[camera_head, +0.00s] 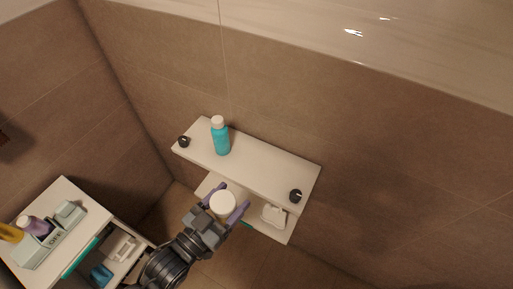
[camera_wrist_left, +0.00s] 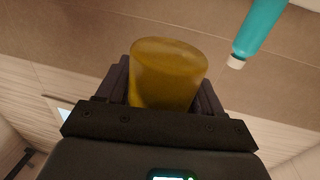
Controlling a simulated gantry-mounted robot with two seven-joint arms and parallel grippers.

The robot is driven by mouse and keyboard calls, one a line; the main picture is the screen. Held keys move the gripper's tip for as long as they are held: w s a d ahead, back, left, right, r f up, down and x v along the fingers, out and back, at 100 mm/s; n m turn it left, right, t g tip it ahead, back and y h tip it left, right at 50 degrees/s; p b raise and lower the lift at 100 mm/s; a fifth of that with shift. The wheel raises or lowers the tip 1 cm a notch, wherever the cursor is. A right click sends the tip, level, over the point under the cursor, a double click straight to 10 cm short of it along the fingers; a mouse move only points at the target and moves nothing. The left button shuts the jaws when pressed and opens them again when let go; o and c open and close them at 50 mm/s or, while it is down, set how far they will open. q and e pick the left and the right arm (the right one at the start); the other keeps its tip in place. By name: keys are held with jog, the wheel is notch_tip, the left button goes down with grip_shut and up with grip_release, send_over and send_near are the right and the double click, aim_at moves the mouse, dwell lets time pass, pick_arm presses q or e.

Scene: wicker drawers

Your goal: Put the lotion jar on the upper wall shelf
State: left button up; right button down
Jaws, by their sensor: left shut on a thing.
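The lotion jar shows its white round lid (camera_head: 222,203) in the head view and its yellow body (camera_wrist_left: 167,75) in the left wrist view. My left gripper (camera_head: 224,204) is shut on the jar, with one purple finger on each side of it. The upper wall shelf (camera_head: 260,170) is a white board on the brown tiled wall. In the head view the jar shows just below the shelf's front edge, apart from the board; its height relative to the board is hard to tell. My right gripper is in neither view.
A teal bottle (camera_head: 220,138) with a white cap stands on the shelf's left part. Black knobs (camera_head: 184,141) sit near both ends; the middle right is bare. A lower shelf (camera_head: 281,233) holds a white item. A white cabinet (camera_head: 86,226) with an open drawer is at the lower left.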

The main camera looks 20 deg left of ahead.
pick_arm(q)
jog(key=a+b+x, duration=0.1)
jog(key=x, duration=0.5)
jog(key=f+b+x, duration=0.1)
jog(key=x, duration=0.5)
jog(key=a+f+b+x, duration=0.1)
jog(key=b+x, duration=0.1)
jog(key=x, duration=0.4)
jog(key=shift+w+a+f, duration=0.25)
jog(key=shift+w+a, duration=0.05)
jog(key=shift+w, duration=0.3)
notch_tip(320, 180, down, 4)
jog(key=shift+f+b, duration=0.1)
jog(key=shift+b, duration=0.35)
jog(key=shift+w+f, duration=0.2)
jog(key=shift+w, duration=0.2)
jog(key=shift+f, duration=0.1)
jog(key=o, duration=1.1)
